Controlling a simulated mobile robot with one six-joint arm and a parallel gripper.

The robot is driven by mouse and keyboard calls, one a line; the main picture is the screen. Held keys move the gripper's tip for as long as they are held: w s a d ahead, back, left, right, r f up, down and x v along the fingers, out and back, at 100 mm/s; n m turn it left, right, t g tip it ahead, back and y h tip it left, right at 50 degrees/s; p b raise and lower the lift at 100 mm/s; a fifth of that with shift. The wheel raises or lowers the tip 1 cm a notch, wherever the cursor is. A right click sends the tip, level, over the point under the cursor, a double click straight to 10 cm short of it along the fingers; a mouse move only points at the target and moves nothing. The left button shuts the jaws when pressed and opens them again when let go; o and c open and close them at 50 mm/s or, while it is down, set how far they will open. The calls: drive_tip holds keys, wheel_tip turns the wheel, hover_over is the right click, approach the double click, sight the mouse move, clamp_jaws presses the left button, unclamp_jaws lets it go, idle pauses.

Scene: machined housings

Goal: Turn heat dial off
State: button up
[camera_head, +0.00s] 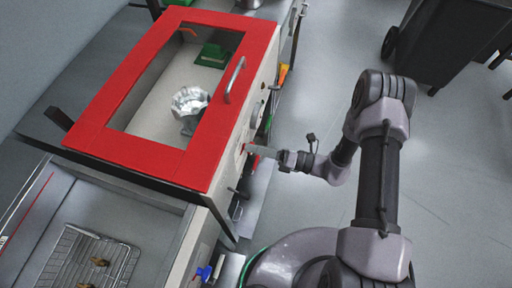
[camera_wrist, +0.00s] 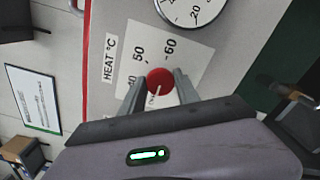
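The heat dial (camera_wrist: 159,81) is a round red knob with a white pointer line, on a white scale plate marked "HEAT °C" with 50 and 60 legible. In the wrist view my gripper (camera_wrist: 160,88) has one finger on each side of the knob. The fingers stand apart around it; whether they touch it I cannot tell. In the head view my gripper (camera_head: 252,149) reaches the front panel of the red-framed machine (camera_head: 140,152) from the right. The dial is mostly hidden there. The pointer line slants, its lower end near small lettering too blurred to read.
A round gauge (camera_wrist: 192,8) sits just above the dial plate. The machine's red lid has a window and a metal handle (camera_head: 235,80). A wire rack (camera_head: 85,262) lies at lower left. A dark bin (camera_head: 445,40) stands at upper right. Grey floor (camera_head: 450,185) is clear to the right.

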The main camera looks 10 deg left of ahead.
drive_tip(key=o, duration=0.4)
drive_tip(key=shift+d, duration=0.15)
drive_tip(key=d+p, duration=0.1)
drive_tip(key=d, duration=0.4)
drive_tip(key=s+d+p, duration=0.1)
drive_tip(key=d, duration=0.5)
drive_tip(key=d+p, duration=0.1)
drive_tip(key=d, duration=0.5)
drive_tip(key=shift+s+d, duration=0.1)
drive_tip(key=shift+s, duration=0.05)
